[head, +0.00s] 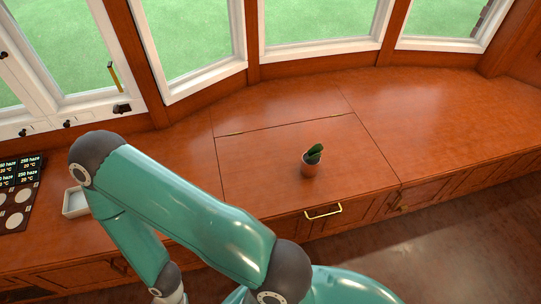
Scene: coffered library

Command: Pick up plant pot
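A small terracotta plant pot (310,170) with a green cactus-like plant (314,153) stands upright on the wooden window-seat top (260,175), right of the picture's middle. Nothing touches it. One teal arm of mine reaches across the lower left, its elbow at the left and its wrist end running out at the bottom edge. No gripper fingers show in the head view. The pot is fully visible and apart from the arm.
A brass handle (323,211) sits on the front below the pot. A white tray (75,203) and a dark panel with displays (17,195) lie at the left. Windows (320,20) close off the back. The wooden top right of the pot is clear.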

